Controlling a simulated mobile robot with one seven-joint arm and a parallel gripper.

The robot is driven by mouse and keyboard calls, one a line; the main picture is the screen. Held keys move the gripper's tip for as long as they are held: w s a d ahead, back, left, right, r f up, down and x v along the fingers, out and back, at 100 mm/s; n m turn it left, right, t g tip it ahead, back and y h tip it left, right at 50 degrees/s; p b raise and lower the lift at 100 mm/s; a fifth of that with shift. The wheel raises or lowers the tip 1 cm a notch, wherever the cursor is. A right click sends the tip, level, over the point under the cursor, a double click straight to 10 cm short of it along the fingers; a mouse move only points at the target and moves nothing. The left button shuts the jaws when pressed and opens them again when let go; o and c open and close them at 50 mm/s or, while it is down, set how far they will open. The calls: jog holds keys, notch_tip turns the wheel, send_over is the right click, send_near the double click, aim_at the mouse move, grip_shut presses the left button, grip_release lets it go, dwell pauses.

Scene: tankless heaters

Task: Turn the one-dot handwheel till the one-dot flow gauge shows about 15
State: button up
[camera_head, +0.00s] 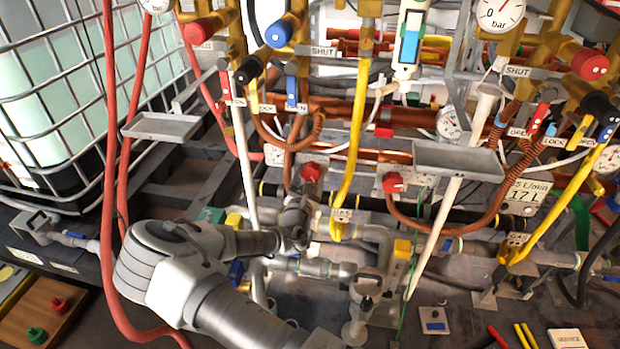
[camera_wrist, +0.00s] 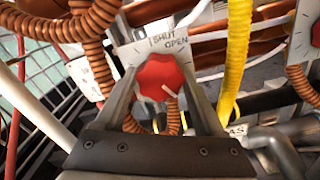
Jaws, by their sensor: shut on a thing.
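A red lobed handwheel (camera_wrist: 152,68) with a white line on its face sits on a plate marked SHUT and OPEN in the wrist view. My gripper (camera_wrist: 162,84) has one finger on each side of the wheel and is shut on it. In the head view my gripper (camera_head: 304,190) reaches up to the left red handwheel (camera_head: 312,170), partly covering its plate. No dot on this wheel can be made out. A round dial (camera_head: 449,123) and another dial (camera_head: 275,155) stand nearby; their needles and any dots are too small to read.
A second red handwheel (camera_head: 392,182) is to the right. A yellow hose (camera_head: 352,130), copper coils and a white pole (camera_head: 437,235) crowd the space. A card reading 17 L (camera_head: 525,196) hangs at right. Small trays (camera_head: 162,127) stick out. A caged tank (camera_head: 60,100) stands at left.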

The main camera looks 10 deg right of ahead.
jog(key=n+b, duration=0.2)
jog(key=n, duration=0.2)
jog(key=shift+f+n, duration=0.1)
jog(key=shift+n, duration=0.2)
jog(key=n+b, duration=0.2)
jog(key=n, duration=0.2)
jog(key=shift+r+n, duration=0.2)
jog(key=shift+n, duration=0.1)
jog(key=o, duration=1.1)
jog(key=p+v, duration=0.2)
jog(key=v, duration=1.5)
jog(key=shift+s+a+f, duration=0.1)
jog(key=shift+s+a, duration=0.05)
jog(key=shift+s, duration=0.05)
